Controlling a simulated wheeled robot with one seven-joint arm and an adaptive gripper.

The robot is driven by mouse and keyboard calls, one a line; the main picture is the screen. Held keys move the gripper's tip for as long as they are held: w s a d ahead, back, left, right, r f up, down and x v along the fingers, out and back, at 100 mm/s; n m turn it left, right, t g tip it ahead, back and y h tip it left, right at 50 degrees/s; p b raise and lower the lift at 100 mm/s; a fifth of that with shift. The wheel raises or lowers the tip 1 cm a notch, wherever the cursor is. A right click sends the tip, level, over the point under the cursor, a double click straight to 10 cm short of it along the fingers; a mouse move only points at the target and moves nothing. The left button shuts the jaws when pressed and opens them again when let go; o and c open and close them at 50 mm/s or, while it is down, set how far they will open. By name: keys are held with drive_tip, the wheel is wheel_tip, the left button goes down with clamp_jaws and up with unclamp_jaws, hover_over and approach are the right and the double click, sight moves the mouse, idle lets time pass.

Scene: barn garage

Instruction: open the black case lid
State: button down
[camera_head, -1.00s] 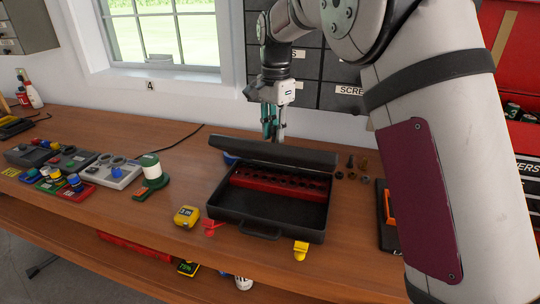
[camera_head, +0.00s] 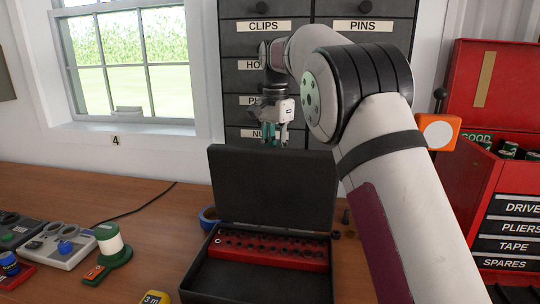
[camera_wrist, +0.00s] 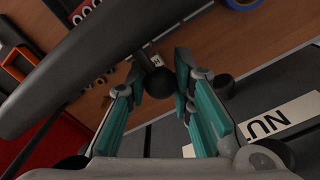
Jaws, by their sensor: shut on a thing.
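The black case (camera_head: 203,285) sits on the bench in the lower middle of the head view. Its lid (camera_head: 272,185) stands raised at the back, its inner face toward me. A red holder with a row of holes (camera_head: 270,250) lies inside. My gripper (camera_head: 275,143) is just behind the lid's top edge, its tips partly hidden there. In the wrist view, the lid (camera_wrist: 75,65) is a broad dark slab at upper left.
A dark drawer cabinet (camera_head: 240,44) stands close behind my gripper. A blue ring (camera_head: 208,217) lies left of the lid. A green-and-white spool (camera_head: 110,240) and grey devices stand further left. A red toolbox (camera_head: 500,190) is at right.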

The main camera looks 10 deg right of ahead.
drive_tip(key=shift+w+d+f, duration=0.15)
drive_tip(key=shift+w, duration=0.35)
drive_tip(key=c, duration=1.4)
unclamp_jaws()
drive_tip(key=shift+r, duration=3.7)
drive_tip(key=shift+s, duration=0.1)
